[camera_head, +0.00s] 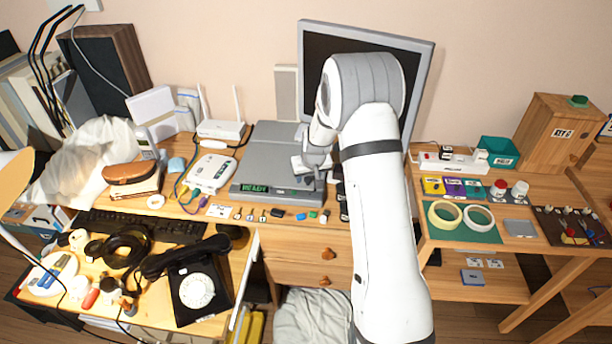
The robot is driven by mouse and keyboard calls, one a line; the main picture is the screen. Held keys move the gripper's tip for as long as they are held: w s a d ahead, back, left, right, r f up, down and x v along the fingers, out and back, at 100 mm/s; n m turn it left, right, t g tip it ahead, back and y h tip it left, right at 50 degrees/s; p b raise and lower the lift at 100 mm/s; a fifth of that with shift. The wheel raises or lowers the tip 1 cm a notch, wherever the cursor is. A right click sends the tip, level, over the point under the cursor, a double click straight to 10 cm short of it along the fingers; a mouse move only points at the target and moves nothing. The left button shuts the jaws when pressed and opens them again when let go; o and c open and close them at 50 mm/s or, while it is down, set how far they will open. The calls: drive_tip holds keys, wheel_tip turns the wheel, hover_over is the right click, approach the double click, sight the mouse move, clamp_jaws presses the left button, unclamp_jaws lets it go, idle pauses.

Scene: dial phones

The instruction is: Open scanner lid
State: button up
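The scanner (262,160) is a flat grey box on the desk, left of the middle. Its lid looks closed, lying flat on the body. A green lit display reading "READY" (255,188) sits at its front left. My gripper (308,174) is over the scanner's front right part, close to the lid's front edge. My white arm reaches in from the bottom and hides the right side of the scanner area. The fingers are small and partly hidden, so I cannot tell their opening or whether they touch the lid.
A monitor (312,45) stands behind my arm. A white router (221,129) and a white device (210,173) are left of the scanner. Small items line the desk's front edge. A black dial phone (198,287) sits in front left; a side table (510,225) holds tape rolls.

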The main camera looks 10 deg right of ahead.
clamp_jaws()
idle(0.3)
